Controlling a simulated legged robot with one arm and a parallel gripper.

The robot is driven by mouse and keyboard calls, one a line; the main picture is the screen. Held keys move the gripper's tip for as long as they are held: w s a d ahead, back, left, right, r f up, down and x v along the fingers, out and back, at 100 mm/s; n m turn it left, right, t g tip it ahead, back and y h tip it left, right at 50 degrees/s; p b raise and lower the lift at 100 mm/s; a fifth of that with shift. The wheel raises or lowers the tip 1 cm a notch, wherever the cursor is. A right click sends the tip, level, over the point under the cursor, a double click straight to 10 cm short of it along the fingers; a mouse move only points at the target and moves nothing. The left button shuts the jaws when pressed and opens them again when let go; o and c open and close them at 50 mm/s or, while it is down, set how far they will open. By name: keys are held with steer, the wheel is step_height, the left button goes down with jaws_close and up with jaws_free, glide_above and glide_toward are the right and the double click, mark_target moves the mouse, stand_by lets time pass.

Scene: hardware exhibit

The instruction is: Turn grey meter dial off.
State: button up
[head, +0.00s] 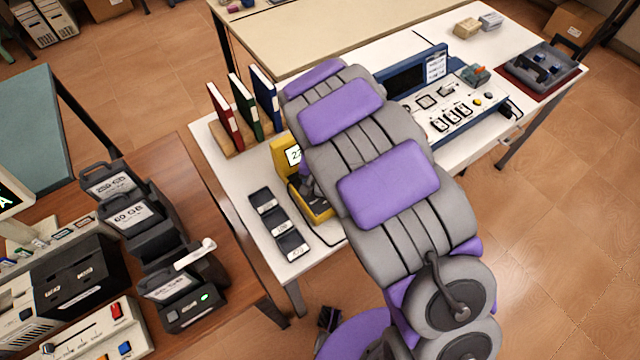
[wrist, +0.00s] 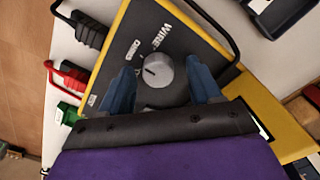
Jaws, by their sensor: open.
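The grey meter dial (wrist: 158,71) is a round knob with a dark pointer line, on the dark face of a yellow-edged meter marked "WIRE". The pointer aims toward the left in the wrist view. My gripper (wrist: 160,78) is open, with one blue-grey finger on each side of the dial. I cannot tell whether the fingers touch it. In the head view, the yellow meter (head: 279,152) is partly hidden behind my arm, and part of its lit screen (head: 293,155) shows.
Upright binders (head: 245,104) stand behind the meter, and dark labelled modules (head: 279,226) lie left of it on the white table (head: 225,165). A blue-framed control panel (head: 460,110) is at the right. Black and red plugs (wrist: 75,78) sit at the meter's edge.

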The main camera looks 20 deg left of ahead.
steer(key=shift+a, duration=0.15)
steer(key=shift+c, duration=0.2)
steer(key=shift+d, duration=0.3)
steer(key=c, duration=0.4)
steer(key=shift+a, duration=0.1)
steer(key=c, duration=0.6)
steer(key=shift+n, duration=0.4)
steer(key=n+p, duration=0.1)
steer(key=n, duration=0.2)
steer(key=shift+s+p, duration=0.1)
steer(key=shift+p, duration=0.25)
steer(key=shift+n+p, duration=1)
steer(key=shift+n, duration=1.6)
